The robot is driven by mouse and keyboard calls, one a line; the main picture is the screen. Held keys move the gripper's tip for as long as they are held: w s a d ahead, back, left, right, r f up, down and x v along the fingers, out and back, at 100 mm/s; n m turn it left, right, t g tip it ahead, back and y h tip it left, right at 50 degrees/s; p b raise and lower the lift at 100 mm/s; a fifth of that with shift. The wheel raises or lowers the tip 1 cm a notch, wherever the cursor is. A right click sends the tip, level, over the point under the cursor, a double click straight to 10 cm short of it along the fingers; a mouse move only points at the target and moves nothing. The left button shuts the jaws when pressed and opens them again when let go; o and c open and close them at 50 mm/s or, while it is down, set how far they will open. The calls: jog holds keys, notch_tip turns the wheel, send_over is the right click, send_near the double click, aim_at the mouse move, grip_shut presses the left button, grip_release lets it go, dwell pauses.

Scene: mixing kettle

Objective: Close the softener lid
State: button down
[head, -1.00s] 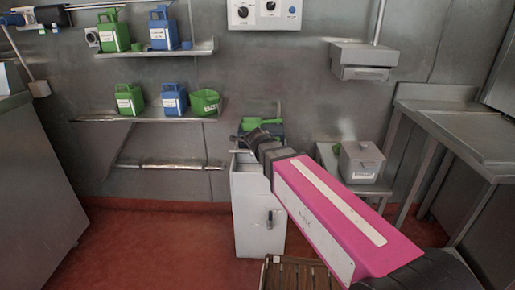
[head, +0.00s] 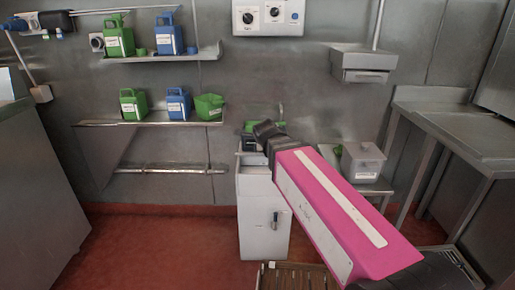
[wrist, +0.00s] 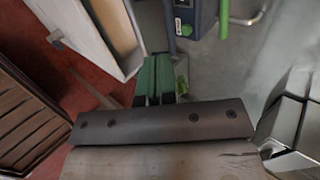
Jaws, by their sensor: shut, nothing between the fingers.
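The softener is a white upright cabinet (head: 263,215) with a dark handle on its front, standing by the back wall. Its top looks open and dark inside, partly hidden by my arm. In the wrist view a pale box with an open inside, likely the softener (wrist: 105,30), is at the upper left. I cannot make out the lid for certain in either view. My gripper (wrist: 157,80), with green fingers, is shut and empty, to the right of that box and apart from it in the picture.
A dark blue-grey unit (wrist: 190,18) with a green label is ahead of the fingers. A slatted brown piece (head: 298,277) lies on the floor.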

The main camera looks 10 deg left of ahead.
jog(key=w+r+n+g, duration=0.6)
jog(key=r+n, duration=0.4)
jog(key=n, duration=0.8)
jog(key=shift+t+h, duration=0.3)
jog(key=shift+t, duration=0.1)
jog(key=x, duration=0.7)
jog(key=s+x, duration=0.1)
jog(key=x, duration=0.3)
jog(key=shift+w+d+f, duration=0.2)
jog(key=shift+d+f, duration=0.05)
jog(key=shift+f, duration=0.3)
jog(key=shift+s+f, duration=0.15)
jog(key=shift+f, duration=0.35)
jog(key=shift+s+f, duration=0.15)
jog(key=shift+f, duration=0.35)
jog(key=shift+s, duration=0.1)
